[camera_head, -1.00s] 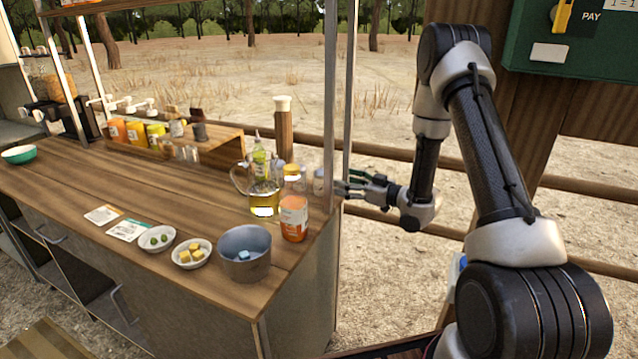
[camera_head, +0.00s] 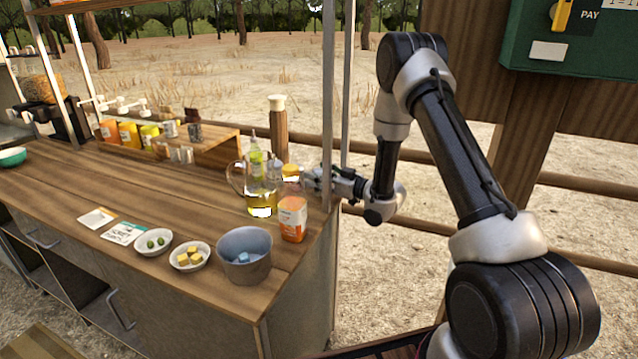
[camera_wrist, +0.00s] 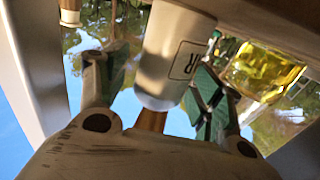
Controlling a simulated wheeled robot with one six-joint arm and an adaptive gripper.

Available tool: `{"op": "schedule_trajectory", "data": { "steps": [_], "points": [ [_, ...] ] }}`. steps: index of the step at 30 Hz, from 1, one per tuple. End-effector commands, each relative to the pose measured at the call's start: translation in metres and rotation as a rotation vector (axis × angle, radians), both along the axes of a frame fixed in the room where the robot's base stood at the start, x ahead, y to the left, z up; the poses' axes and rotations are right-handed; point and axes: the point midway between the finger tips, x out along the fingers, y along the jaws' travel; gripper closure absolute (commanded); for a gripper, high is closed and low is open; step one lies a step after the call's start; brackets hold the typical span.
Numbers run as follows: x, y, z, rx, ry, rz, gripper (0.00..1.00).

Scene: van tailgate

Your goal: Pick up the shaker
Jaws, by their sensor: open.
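The shaker (camera_wrist: 172,58) shows in the wrist view as a pale cylinder with a rounded metallic end and a dark-framed label with an "R". It appears between the two spread fingers of my gripper (camera_wrist: 150,75), nearer the right finger; I cannot tell if that finger touches it. In the head view my gripper (camera_head: 314,178) is at the right end of the counter, behind the orange-and-white carton. There the fingers and nearby items largely hide the shaker. My gripper is open.
A glass pitcher of yellow liquid (camera_head: 262,190), the orange-and-white carton (camera_head: 293,218) and a yellow-lidded jar (camera_head: 291,172) crowd close to my gripper. A metal post (camera_head: 328,90) rises beside it. A grey pot (camera_head: 244,262) stands at the counter's front. The counter's middle left is clear.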

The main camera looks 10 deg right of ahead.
Motion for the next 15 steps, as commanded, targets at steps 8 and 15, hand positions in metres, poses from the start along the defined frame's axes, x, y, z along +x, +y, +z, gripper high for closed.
{"op": "schedule_trajectory", "data": {
  "steps": [8, 15],
  "points": [
    [-0.0003, -0.0007, -0.0001, 0.0, 0.0, 0.0, 0.62],
    [-0.0004, -0.0008, 0.0, 0.0, 0.0, 0.0, 0.84]
  ]
}}
